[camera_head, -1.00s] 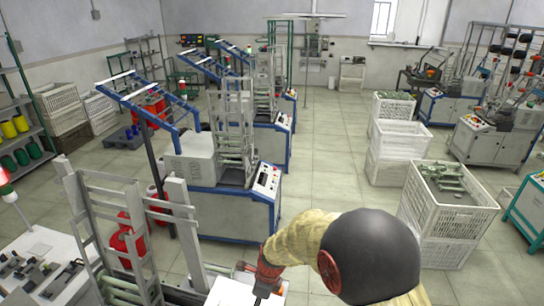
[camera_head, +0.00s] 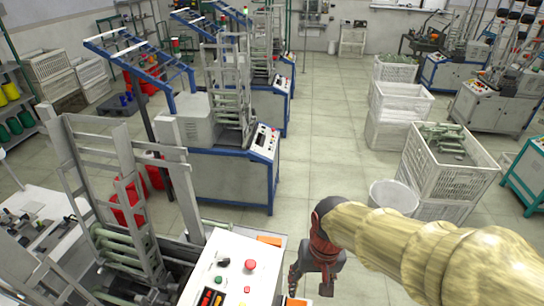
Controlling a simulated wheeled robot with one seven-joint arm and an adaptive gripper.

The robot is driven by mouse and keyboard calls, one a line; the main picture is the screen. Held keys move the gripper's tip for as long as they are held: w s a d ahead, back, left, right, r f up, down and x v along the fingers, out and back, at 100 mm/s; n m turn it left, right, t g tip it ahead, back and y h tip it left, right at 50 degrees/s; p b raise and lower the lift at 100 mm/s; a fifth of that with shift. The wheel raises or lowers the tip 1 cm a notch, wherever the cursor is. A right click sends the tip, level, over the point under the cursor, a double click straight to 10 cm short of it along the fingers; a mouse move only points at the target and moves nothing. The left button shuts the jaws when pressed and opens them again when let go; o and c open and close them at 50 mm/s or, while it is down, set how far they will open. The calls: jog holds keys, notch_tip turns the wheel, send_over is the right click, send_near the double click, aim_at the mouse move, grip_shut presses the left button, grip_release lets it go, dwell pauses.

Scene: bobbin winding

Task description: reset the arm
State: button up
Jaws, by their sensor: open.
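My arm (camera_head: 430,245), in a tan sleeve, reaches in from the lower right of the head view. My gripper (camera_head: 310,284) hangs at its end, dark with red parts, pointing down. Its fingers are apart and nothing shows between them. It is just right of a white control panel (camera_head: 232,270) with red, green and yellow buttons, in front of the near winding machine. I cannot tell whether it touches anything.
A white crate of bobbins (camera_head: 445,170) stands at the right, with a round white bin (camera_head: 393,196) beside it. More crates (camera_head: 398,105) stand behind. A blue-framed winding machine (camera_head: 232,165) stands at mid left. The tiled aisle (camera_head: 325,150) between is clear.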

jog(key=s+d+f+t+b, duration=0.1)
jog(key=s+d+t+b, duration=0.4)
jog(key=b, duration=0.8)
jog(key=s+d, duration=0.2)
jog(key=d, duration=0.2)
jog(key=shift+d+h+b, duration=0.25)
jog(key=shift+h+b, duration=0.05)
jog(key=shift+h, duration=0.1)
